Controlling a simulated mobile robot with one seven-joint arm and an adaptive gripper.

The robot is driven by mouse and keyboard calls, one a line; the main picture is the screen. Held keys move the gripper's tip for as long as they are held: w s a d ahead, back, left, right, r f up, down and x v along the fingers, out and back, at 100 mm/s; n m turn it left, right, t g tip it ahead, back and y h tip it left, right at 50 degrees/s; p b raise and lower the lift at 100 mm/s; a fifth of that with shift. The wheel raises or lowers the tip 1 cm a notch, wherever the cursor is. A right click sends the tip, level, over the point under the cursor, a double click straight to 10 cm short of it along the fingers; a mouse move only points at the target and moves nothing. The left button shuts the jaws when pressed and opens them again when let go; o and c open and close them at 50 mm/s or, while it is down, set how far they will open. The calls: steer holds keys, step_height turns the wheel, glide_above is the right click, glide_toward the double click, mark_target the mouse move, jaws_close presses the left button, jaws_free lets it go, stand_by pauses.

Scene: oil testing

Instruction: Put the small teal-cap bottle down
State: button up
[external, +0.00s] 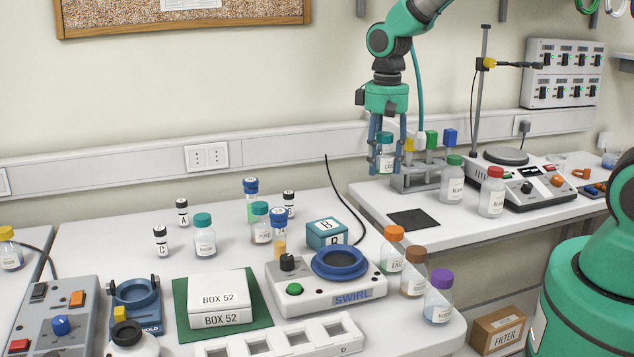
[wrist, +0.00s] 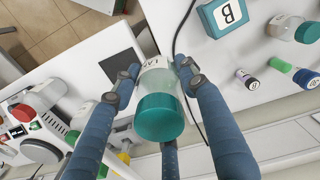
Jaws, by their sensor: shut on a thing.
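The small teal-cap bottle (external: 386,160) hangs upright between the fingers of my gripper (external: 385,168), in the air in front of the wall and left of the tube rack. In the wrist view its teal cap (wrist: 160,118) faces the camera, and the fingers of my gripper (wrist: 158,72) close around its clear, labelled body. The label is only partly readable. A dark square mat (external: 413,219) lies bare on the right bench, below and to the right of the bottle; it also shows in the wrist view (wrist: 121,48).
Green-cap (external: 453,181) and red-cap (external: 492,192) bottles stand further right. The left bench holds another teal-cap bottle (external: 205,237), a teal box (external: 327,233) and a swirl device (external: 330,290).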

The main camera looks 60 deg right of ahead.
steer(key=a+n+p, duration=0.4)
steer(key=a+n, duration=0.3)
steer(key=a, duration=2.9)
steer(key=f, duration=0.5)
steer(key=shift+w+d+f, duration=0.1)
steer(key=shift+w+f, duration=0.2)
steer(key=shift+w, duration=0.1)
glide_above(234, 284)
steer(key=shift+w+f+b, duration=0.15)
steer(key=shift+f+b, duration=0.25)
steer(key=shift+f, duration=0.4)
steer(key=shift+f, duration=1.7)
